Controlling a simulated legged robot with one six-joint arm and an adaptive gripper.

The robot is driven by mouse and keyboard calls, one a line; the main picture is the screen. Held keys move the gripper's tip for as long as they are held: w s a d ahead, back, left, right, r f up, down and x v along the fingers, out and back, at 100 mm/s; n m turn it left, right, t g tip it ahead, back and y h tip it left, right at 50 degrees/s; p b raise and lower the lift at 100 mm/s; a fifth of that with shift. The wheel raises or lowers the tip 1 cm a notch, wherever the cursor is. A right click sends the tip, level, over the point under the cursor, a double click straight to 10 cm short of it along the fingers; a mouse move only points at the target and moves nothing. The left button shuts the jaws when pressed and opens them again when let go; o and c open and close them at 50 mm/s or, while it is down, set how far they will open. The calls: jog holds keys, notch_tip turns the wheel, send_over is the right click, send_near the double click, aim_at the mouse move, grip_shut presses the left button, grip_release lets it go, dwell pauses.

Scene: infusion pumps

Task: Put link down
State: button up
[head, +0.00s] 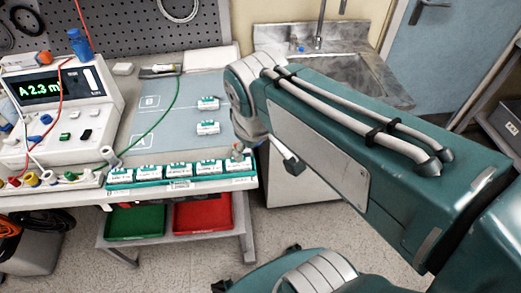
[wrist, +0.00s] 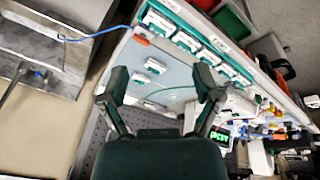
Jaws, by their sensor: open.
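Nothing in view is clearly marked as the link, and I cannot tell which item it is. Small white-and-green modules lie on the grey-blue mat (head: 165,130), one upper (head: 208,103) and one lower (head: 208,127). Several more sit in a row in the green rack (head: 235,182) along the bench's front edge. My gripper (wrist: 161,84) is open in the wrist view, its two dark fingers wide apart with nothing between them. The mat shows beyond and between the fingers. In the head view my arm hides the gripper.
A meter (head: 50,100) with a lit display stands at the bench's left. A green lead (head: 172,105) crosses the mat. A blue lead (wrist: 100,35) runs between bench and sink (wrist: 50,65) in the wrist view. Green (head: 135,222) and red (head: 203,213) bins sit below.

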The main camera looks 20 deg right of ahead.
jog(key=s+m+t, duration=0.1)
jog(key=s+m, duration=0.1)
jog(key=s+m+t, duration=0.1)
jog(key=s+m, duration=0.1)
jog(key=shift+d+r+y, duration=0.1)
jog(key=shift+d+y, duration=0.1)
jog(key=shift+y, duration=0.1)
